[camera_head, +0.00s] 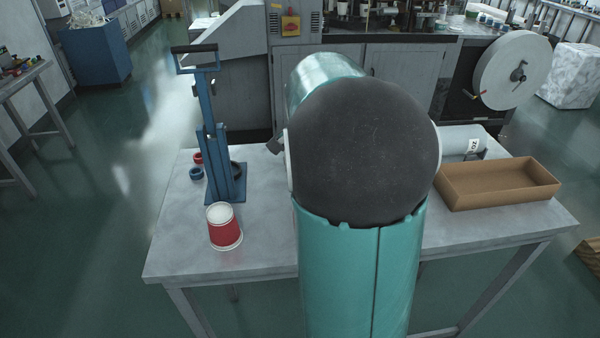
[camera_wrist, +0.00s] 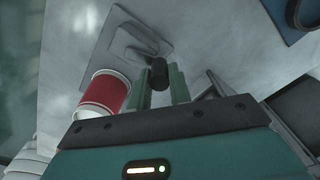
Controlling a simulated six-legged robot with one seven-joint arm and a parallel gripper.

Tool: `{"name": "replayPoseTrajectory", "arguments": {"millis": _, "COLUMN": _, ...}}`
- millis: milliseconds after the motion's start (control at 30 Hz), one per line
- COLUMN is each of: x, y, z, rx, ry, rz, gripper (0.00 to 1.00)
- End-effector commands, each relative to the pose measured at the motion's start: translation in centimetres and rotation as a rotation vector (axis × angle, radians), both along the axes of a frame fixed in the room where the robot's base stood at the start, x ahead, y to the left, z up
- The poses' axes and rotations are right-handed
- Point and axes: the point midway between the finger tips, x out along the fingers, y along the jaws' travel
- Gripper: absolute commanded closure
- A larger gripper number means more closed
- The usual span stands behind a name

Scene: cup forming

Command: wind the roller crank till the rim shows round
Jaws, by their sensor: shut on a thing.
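A red and white paper cup (camera_head: 225,229) stands on the grey table, narrower end up, near the front left. It also shows in the wrist view (camera_wrist: 103,93), left of my fingers. My gripper (camera_wrist: 162,80) is shut on a short black knob (camera_wrist: 158,72), which looks like the crank's handle. A grey plate-like piece (camera_wrist: 138,42) lies beyond the knob; how the two join is unclear. In the head view my own arm covers the gripper and the knob. The roller cannot be made out, and I cannot tell how round the rim is.
A blue lever stand (camera_head: 212,145) stands at the table's left, with a red ring (camera_head: 198,158) and a blue ring (camera_head: 196,174) beside it. An open cardboard tray (camera_head: 495,185) sits on the right.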

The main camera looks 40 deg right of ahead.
Motion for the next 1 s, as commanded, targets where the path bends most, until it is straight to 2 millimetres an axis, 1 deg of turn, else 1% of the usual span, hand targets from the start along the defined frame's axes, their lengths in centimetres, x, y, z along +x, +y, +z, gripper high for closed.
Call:
{"name": "replayPoseTrajectory", "arguments": {"millis": 200, "x": -0.2, "y": -0.59, "z": 0.12, "rx": -0.001, "ry": -0.002, "rz": -0.15, "gripper": 1.0}}
{"name": "replayPoseTrajectory", "arguments": {"millis": 400, "x": -0.39, "y": -0.89, "z": 0.12, "rx": -0.001, "ry": -0.002, "rz": -0.235, "gripper": 1.0}}
{"name": "replayPoseTrajectory", "arguments": {"millis": 633, "x": -0.49, "y": -1.05, "z": 0.12, "rx": -0.001, "ry": -0.002, "rz": -0.275, "gripper": 1.0}}
{"name": "replayPoseTrajectory", "arguments": {"millis": 1000, "x": -0.52, "y": -1.06, "z": 0.12, "rx": -0.001, "ry": -0.002, "rz": -0.278, "gripper": 1.0}}
